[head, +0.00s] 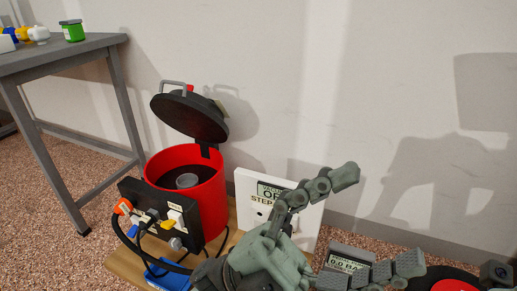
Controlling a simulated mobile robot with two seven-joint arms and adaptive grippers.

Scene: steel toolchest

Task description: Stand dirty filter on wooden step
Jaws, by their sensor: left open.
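A red canister (211,207) stands with its round black lid (190,117) tilted open. A grey cylindrical piece (187,181) sits upright inside it; it may be the dirty filter, but I cannot tell for sure. A light wooden board (128,267) lies under and around the canister and may be the wooden step. My left gripper (382,218) is in front, right of the canister, with its grey-green fingers spread wide and nothing between them. My right gripper is not identifiable in view.
A black panel (137,194) with coloured plugs and a cable is at the canister's front. A blue item (168,277) lies below it. A small display box (347,258) and a red-and-black round object (454,284) are at lower right. A grey table (64,55) stands left.

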